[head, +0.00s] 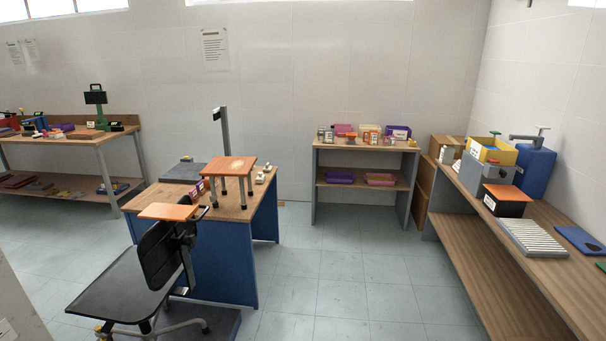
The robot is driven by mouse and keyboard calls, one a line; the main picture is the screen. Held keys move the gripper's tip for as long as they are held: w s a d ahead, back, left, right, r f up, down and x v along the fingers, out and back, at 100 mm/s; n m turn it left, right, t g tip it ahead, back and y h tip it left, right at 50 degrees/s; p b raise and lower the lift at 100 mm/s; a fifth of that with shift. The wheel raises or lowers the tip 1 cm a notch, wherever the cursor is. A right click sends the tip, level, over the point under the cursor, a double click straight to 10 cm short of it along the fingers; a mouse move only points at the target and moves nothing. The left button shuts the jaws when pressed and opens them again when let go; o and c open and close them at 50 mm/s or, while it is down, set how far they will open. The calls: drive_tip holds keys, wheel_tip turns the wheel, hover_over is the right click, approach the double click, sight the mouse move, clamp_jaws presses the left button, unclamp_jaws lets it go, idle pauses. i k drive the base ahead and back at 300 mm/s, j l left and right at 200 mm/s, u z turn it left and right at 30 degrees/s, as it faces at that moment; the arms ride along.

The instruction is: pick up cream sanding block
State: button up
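I cannot pick out the cream sanding block for certain from this distance. Some small pale pieces (260,178) lie on the right part of the blue-sided desk (222,262), beside an orange-topped stool (229,166) standing on it. They are too small to identify. Other small pale items (366,134) stand on the shelf unit (362,148) at the back wall. My gripper does not show in the head view.
A black chair (108,286) with an orange board (171,211) on it stands before the desk. A workbench (75,137) is at the left. A long wooden bench (500,285) holds bins and a blue canister (534,170) at the right. The middle floor (340,275) is clear.

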sight(260, 179)
drive_tip(key=i+z, duration=0.15)
drive_tip(key=i, duration=1.6)
drive_tip(key=i+l+u, duration=0.25)
drive_tip(key=i+u, duration=0.15)
drive_tip(key=i, duration=0.2)
drive_tip(key=i+l+u, duration=0.4)
drive_tip(key=i, duration=0.2)
drive_tip(key=i+l+u, duration=0.45)
drive_tip(key=i+l, duration=0.05)
drive_tip(key=l, duration=0.05)
